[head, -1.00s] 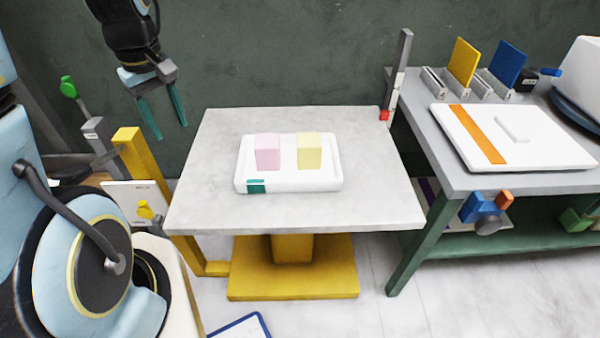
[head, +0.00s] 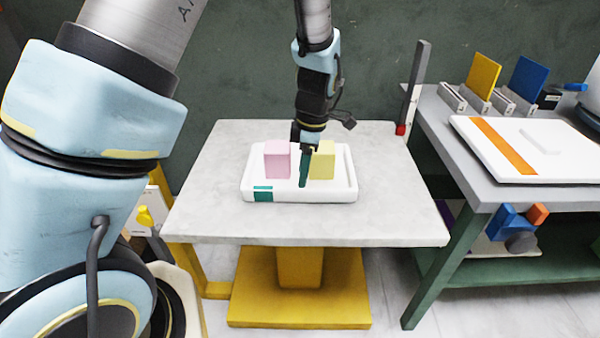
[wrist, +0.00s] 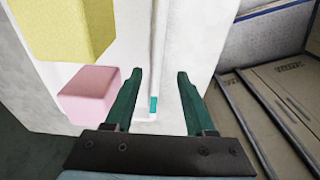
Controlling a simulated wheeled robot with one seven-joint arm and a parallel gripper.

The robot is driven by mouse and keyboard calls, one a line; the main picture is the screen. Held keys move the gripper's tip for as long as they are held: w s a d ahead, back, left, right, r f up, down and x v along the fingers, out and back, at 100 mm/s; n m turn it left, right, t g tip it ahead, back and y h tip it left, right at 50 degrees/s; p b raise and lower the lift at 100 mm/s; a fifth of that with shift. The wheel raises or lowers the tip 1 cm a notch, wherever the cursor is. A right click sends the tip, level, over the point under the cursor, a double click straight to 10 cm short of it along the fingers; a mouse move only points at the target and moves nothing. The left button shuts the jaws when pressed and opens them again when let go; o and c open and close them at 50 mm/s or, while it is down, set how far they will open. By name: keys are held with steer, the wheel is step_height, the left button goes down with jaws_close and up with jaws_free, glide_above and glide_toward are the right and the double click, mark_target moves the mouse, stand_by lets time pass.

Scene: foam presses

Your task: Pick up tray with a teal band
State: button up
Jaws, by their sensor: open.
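The white tray (head: 310,196) with a teal band (head: 263,194) on its front left corner lies on the grey table. It holds a pink block (head: 277,159) on the left and a yellow block (head: 323,160) on the right. My gripper (head: 304,170) points down over the tray and partly hides the gap between the blocks.
The grey table (head: 205,220) has free room around the tray. A dark post with a red base (head: 401,129) stands at its back right. A green bench on the right bears a white board with an orange stripe (head: 502,145), and yellow and blue plates (head: 483,75) in holders.

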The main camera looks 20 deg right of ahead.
steer(key=shift+w+a+f+p, duration=0.15)
steer(key=shift+f+p, duration=0.1)
steer(key=shift+f, duration=0.75)
steer(key=shift+w+a+f+p, duration=0.1)
steer(key=shift+f+p, duration=0.1)
steer(key=shift+f, duration=0.75)
steer(key=shift+w+a+f+p, duration=0.15)
steer(key=shift+f+p, duration=0.1)
steer(key=shift+f, duration=0.75)
steer(key=shift+d, duration=0.1)
steer(key=shift+c, duration=0.2)
jaws_close()
